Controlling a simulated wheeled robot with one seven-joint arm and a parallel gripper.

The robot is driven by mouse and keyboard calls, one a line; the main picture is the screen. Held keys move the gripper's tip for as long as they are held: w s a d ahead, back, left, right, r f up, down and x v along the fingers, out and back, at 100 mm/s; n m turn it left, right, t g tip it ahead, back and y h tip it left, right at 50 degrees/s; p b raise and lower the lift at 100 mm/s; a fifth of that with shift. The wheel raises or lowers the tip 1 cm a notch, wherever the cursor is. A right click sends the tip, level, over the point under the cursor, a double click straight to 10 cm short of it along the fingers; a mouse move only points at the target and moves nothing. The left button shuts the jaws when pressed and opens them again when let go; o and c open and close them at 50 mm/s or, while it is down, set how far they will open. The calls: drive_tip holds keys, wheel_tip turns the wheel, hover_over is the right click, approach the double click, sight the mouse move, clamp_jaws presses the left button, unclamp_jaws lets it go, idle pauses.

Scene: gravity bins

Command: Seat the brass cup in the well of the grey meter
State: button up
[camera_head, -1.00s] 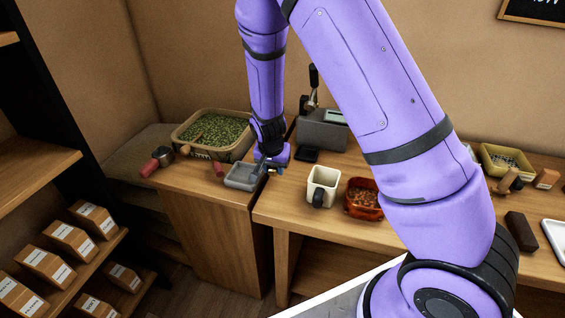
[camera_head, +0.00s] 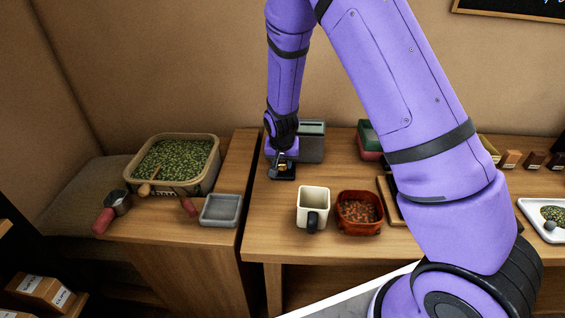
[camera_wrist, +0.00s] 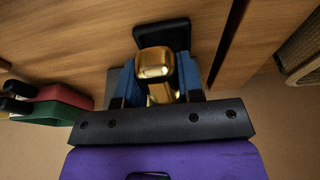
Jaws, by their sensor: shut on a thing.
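The brass cup (camera_wrist: 155,65) is between the blue fingers of my gripper (camera_wrist: 156,82) in the wrist view. In the head view my gripper (camera_head: 283,160) is low at the front left of the grey meter (camera_head: 311,143), with a small bit of brass showing at its tip. A black pad (camera_head: 285,174) lies directly below my gripper at the meter's front; it also shows just beyond the cup in the wrist view (camera_wrist: 162,32). My gripper is shut on the cup. The cup's underside and the well are hidden, and I cannot tell whether the cup touches the pad.
A grey tray (camera_head: 221,211) and a bin of green beans (camera_head: 176,164) are on the left counter. A cream mug (camera_head: 313,207) and a red-brown bowl (camera_head: 359,213) stand in front to the right. A green-and-red stack (camera_head: 369,140) is right of the meter.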

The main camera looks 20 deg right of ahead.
drive_tip(key=shift+f, duration=0.1)
idle(0.3)
drive_tip(key=shift+s+x, duration=0.2)
drive_tip(key=shift+x, duration=0.6)
drive_tip(key=shift+s+x, duration=0.15)
drive_tip(key=shift+x, duration=0.65)
drive_tip(key=shift+a+f, duration=0.15)
drive_tip(key=shift+f, duration=1.15)
idle(0.9)
drive_tip(key=o, duration=1.1)
drive_tip(key=v, duration=1)
drive_tip(key=shift+s+r, duration=0.15)
drive_tip(key=shift+r, duration=0.2)
